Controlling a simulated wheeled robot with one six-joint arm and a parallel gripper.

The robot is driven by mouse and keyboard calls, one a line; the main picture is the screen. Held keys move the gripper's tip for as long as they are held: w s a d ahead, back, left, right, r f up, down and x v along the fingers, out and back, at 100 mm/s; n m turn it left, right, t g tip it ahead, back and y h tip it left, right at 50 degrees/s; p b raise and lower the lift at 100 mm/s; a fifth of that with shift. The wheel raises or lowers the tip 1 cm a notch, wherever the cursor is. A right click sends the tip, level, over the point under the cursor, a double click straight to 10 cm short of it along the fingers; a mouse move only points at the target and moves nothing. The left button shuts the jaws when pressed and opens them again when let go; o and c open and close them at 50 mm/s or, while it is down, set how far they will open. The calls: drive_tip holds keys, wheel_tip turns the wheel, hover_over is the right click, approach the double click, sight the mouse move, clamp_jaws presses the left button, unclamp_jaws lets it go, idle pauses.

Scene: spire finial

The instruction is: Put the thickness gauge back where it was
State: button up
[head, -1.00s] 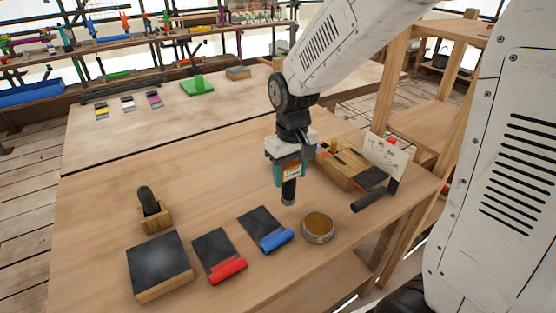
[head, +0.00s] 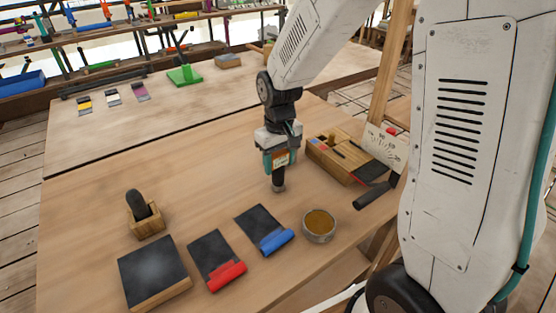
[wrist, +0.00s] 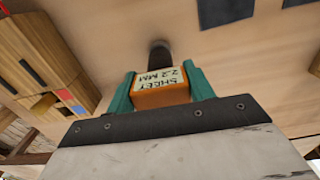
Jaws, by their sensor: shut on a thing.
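My gripper (head: 280,160) has its teal fingers shut on an orange block labelled "2.2 MM SHEET" (wrist: 160,90), which I take to be the thickness gauge. A dark round end (head: 279,185) points down from it, close above the bench or touching it; I cannot tell which. In the wrist view the block sits between both fingers. A slotted wooden box (head: 318,162) with blue and red marks stands right of my gripper, apart from it. The box also shows at the left of the wrist view (wrist: 35,50).
A round tin (head: 319,226), a blue-edged dark scraper (head: 264,229) and a red-edged one (head: 217,260) lie in front. A dark block (head: 152,272) and a handle in a wooden holder (head: 145,214) stand left. A white dial card (head: 385,148) stands right. The bench's middle left is clear.

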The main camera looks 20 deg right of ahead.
drive_tip(key=o, duration=1.1)
drive_tip(key=shift+f, duration=0.1)
drive_tip(key=shift+c, duration=0.2)
wheel_tip(320, 180, up, 12)
drive_tip(key=shift+r, duration=0.1)
drive_tip(key=s+d+r+m, duration=0.1)
drive_tip(key=s+r, duration=0.1)
drive_tip(key=s, duration=1)
drive_tip(key=s+d+r+m+t, duration=0.1)
drive_tip(key=s+r, duration=0.2)
drive_tip(key=s, duration=1)
drive_tip(key=shift+d, duration=0.4)
